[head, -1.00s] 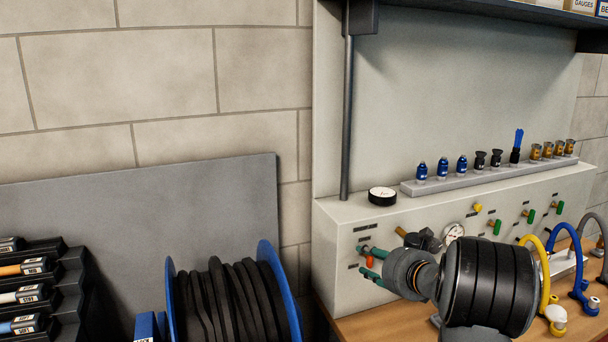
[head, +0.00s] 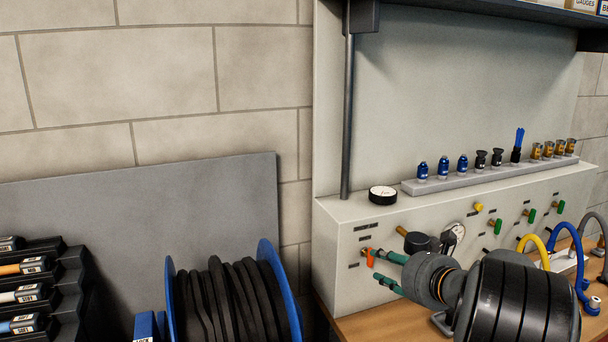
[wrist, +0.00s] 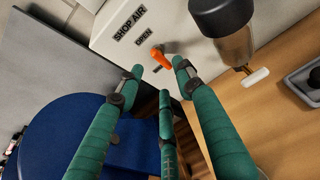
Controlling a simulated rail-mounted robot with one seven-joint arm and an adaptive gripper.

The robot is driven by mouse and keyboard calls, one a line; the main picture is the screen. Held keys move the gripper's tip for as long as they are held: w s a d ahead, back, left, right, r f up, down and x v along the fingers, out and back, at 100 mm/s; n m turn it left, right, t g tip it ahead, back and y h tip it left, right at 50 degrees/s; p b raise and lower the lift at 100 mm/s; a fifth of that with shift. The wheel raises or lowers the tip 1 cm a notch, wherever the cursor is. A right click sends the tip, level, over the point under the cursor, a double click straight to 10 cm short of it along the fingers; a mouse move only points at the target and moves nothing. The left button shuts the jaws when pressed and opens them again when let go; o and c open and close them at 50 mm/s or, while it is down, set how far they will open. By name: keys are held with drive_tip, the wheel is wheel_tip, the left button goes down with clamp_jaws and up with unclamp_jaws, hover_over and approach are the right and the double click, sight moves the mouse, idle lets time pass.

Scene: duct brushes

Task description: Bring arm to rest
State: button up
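My gripper (head: 379,266) is in front of the grey panel box (head: 345,290), at its left part. Its green-wrapped fingers point at the panel and stand spread in the wrist view (wrist: 158,76), with nothing held between them. An orange valve handle (head: 370,259) is on the panel just beyond the fingertips. It also shows in the wrist view (wrist: 160,57), beside the labels SHOP AIR and OPEN, apart from the fingers as far as I can tell. My dark arm links fill the lower right of the head view.
A blue-rimmed hose reel (head: 268,255) stands left of the bench. A round gauge (head: 382,194) lies on the box top, left of a rack (head: 430,186) of small fittings. Yellow and blue hoses are at the right.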

sight(372, 258)
drive_tip(key=x, duration=0.4)
drive_tip(key=p+x, duration=0.1)
drive_tip(key=x, duration=0.1)
drive_tip(key=shift+w+r, duration=0.2)
drive_tip(key=shift+w, duration=0.1)
drive_tip(key=shift+d+f+m+g+y+p, duration=0.1)
drive_tip(key=shift+m+g+y+p, duration=0.1)
drive_tip(key=shift+m+y+p, duration=1.3)
drive_tip(key=shift+d+f+m+g+y+p, duration=0.15)
drive_tip(key=shift+m+y+p, duration=0.75)
drive_tip(key=shift+m+p, duration=1.2)
